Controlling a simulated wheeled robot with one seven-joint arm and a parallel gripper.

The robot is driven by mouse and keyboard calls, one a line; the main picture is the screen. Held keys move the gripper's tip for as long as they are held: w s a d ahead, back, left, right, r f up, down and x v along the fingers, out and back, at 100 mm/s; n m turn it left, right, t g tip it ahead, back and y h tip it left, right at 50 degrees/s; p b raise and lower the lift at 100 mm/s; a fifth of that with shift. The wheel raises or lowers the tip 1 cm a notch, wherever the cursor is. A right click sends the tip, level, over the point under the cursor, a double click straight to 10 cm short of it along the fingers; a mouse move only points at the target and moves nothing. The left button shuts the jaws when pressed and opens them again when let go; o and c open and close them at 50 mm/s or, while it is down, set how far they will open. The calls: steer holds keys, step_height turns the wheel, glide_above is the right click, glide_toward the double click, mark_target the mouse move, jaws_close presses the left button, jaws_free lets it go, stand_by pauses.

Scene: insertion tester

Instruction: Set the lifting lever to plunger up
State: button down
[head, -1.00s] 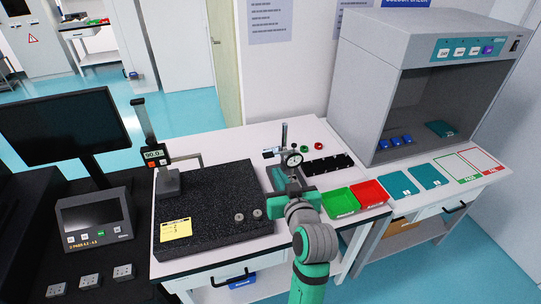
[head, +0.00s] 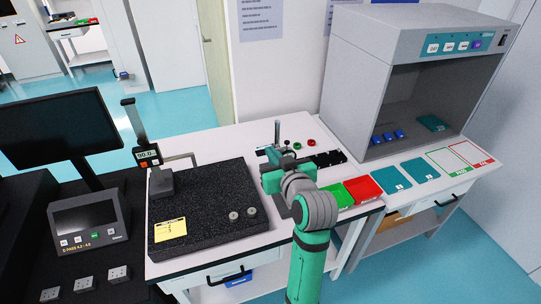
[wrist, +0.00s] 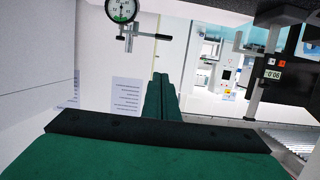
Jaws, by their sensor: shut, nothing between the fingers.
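The dial gauge (wrist: 122,10) shows at the top left of the wrist view, with its round white face partly cut off. A thin stem stands out from it, and a short dark lever (wrist: 152,36) reaches sideways to the right near that stem. My gripper (wrist: 160,80) is shut and empty, its green fingers pressed together. In the picture its tips lie below and slightly right of the lever, apart from it. In the head view my gripper (head: 274,180) covers most of the gauge; only the stand's post (head: 277,132) shows clearly above it. I cannot tell the plunger's position.
A black granite plate (head: 200,205) with a height gauge (head: 148,155) is on the left. Green and red bins (head: 362,188) stand right of my arm. A black strip (head: 328,159) lies behind. A grey cabinet (head: 400,50) stands at the right.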

steer(key=w+a+f, duration=0.2)
steer(key=w+f, duration=0.4)
steer(key=w, duration=0.1)
steer(key=shift+w, duration=0.3)
